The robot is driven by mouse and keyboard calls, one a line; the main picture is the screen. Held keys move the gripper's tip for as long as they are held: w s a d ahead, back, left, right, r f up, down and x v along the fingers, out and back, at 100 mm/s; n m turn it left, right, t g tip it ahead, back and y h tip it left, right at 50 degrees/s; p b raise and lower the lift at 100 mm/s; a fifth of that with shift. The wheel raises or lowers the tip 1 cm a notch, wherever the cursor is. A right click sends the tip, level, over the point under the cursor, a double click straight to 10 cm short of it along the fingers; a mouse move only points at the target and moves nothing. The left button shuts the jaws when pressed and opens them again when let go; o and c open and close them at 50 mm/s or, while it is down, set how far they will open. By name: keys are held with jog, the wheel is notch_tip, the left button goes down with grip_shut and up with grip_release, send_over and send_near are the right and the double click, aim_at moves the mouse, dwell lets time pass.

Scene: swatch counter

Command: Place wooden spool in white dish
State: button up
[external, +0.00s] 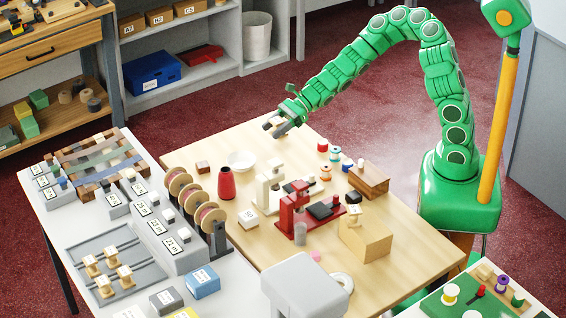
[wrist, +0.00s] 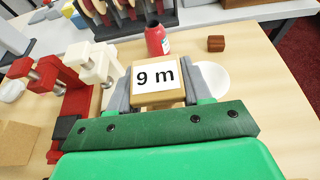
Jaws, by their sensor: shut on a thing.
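My gripper (external: 275,125) is raised over the far left part of the wooden table. Its grey fingers, also in the wrist view (wrist: 160,84), are shut on the wooden spool (wrist: 158,101), which has a white face reading "9 m". In the external view the spool is small and mostly hidden by the fingers. The white dish (external: 241,161) lies on the table below my gripper, nearer the camera. In the wrist view the dish (wrist: 214,78) shows beyond the right finger, partly hidden by it. The spool is apart from the dish.
A red vase (external: 226,183) stands near the dish, with a small brown block (external: 202,167) to its left. A white press (external: 268,190) and a red press (external: 293,214) stand nearer the camera. Several small spools and a wooden box (external: 369,179) are to the right.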

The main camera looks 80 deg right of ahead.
jog(key=shift+w+a+f, duration=0.15)
jog(key=shift+w+f, duration=1.7)
jog(key=shift+w, duration=0.2)
jog(key=shift+w+a+f, duration=0.1)
jog(key=shift+w+f, duration=1.75)
jog(key=shift+w, duration=0.15)
jog(key=shift+f, duration=1.5)
jog(key=shift+f, duration=0.55)
jog(key=o, duration=1)
jog(key=shift+o, duration=0.2)
